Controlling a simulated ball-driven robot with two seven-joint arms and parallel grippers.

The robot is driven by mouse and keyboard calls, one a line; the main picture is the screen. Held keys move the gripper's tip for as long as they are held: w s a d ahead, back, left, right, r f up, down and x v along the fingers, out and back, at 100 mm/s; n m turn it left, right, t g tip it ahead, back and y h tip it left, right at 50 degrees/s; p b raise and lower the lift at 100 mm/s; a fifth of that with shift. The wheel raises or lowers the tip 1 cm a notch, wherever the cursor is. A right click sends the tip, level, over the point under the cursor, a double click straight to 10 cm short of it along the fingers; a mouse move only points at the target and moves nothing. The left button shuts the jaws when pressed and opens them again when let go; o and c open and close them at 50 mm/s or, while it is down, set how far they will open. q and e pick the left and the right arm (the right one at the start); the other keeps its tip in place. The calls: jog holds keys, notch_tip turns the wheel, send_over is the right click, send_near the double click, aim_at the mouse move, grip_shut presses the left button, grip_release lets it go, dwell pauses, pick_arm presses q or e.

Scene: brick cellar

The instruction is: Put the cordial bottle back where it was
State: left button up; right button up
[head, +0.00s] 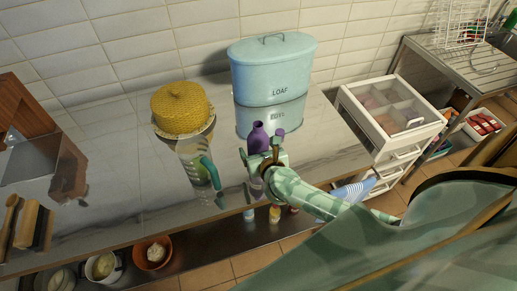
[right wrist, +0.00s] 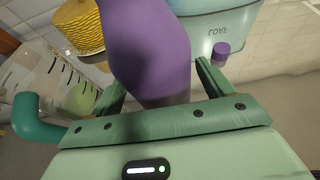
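The purple cordial bottle (head: 257,138) stands near the middle of the marble counter, its lower part partly hidden by my gripper. My right gripper (head: 262,156) reaches it from the right. In the right wrist view the bottle (right wrist: 152,50) fills the space between the two green fingers (right wrist: 160,80), which look closed about its body; its top runs out of view. Whether its base touches the counter is hidden. A small purple cap (right wrist: 221,52) lies apart on the counter to the right of the bottle. My left gripper is in neither view.
A glass jug (head: 195,162) with a teal handle stands close left of the bottle. Behind are a yellow woven dome (head: 181,107) and a blue LOAF bin (head: 270,72). White drawers (head: 388,110) stand right. The counter's front edge is close.

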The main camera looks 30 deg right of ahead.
jog(key=shift+s+r, duration=0.15)
jog(key=shift+r, duration=0.15)
jog(key=p+v, duration=0.1)
jog(key=v, duration=1)
jog(key=shift+s, duration=0.4)
jog(key=shift+a, duration=0.1)
